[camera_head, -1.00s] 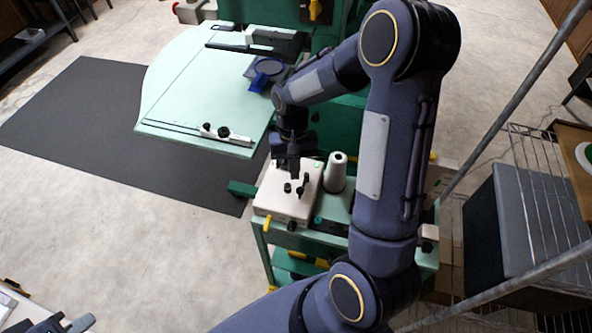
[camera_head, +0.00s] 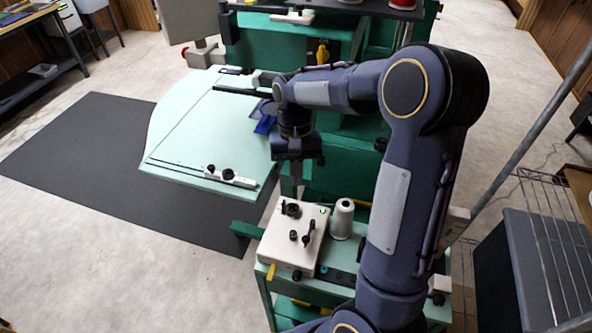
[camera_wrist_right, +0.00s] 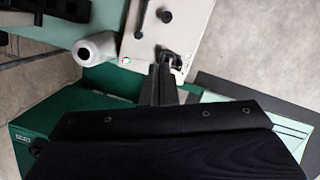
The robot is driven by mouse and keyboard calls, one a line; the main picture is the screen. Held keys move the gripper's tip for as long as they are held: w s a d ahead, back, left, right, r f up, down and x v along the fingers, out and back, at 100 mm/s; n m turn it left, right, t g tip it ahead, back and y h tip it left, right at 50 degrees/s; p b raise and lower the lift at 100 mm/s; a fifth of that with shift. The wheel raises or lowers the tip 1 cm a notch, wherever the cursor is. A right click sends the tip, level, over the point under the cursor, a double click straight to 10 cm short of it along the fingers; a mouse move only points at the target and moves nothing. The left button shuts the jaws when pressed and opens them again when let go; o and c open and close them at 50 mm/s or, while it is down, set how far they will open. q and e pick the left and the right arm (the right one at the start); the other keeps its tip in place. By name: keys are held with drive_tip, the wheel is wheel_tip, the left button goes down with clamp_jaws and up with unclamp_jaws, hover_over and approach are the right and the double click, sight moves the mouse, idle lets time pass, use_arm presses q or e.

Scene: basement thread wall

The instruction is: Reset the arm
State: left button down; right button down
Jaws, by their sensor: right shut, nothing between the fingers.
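My right arm crosses the right half of the head view. Its gripper (camera_head: 297,183) points down above the far edge of a white box (camera_head: 290,240) with black knobs. The fingers are shut and empty. In the right wrist view the shut fingers (camera_wrist_right: 160,82) show over the green machine, close to the box's edge (camera_wrist_right: 195,30); I cannot tell the exact gap. My left gripper is not in view.
A white thread cone (camera_head: 342,220) stands right of the box, close to my forearm. A pale green table (camera_head: 205,125) with a blue item (camera_head: 265,124) lies behind left. A wire rack (camera_head: 550,235) stands at the right. Open floor and a dark mat (camera_head: 90,150) lie left.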

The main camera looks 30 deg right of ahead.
drive_tip(key=shift+w+r, duration=0.15)
drive_tip(key=shift+r, duration=0.5)
drive_tip(key=shift+r, duration=0.1)
drive_tip(key=s+a+r+n+t+y, duration=0.1)
drive_tip(key=s+a+t, duration=0.3)
drive_tip(key=s, duration=0.5)
drive_tip(key=s+a+r+n+t+y, duration=0.1)
drive_tip(key=s+a+r+n+t, duration=0.1)
drive_tip(key=s, duration=0.7)
drive_tip(key=shift+s+a+r+n+t+y, duration=0.35)
drive_tip(key=shift+a+r+t, duration=0.4)
drive_tip(key=shift+a+t, duration=0.35)
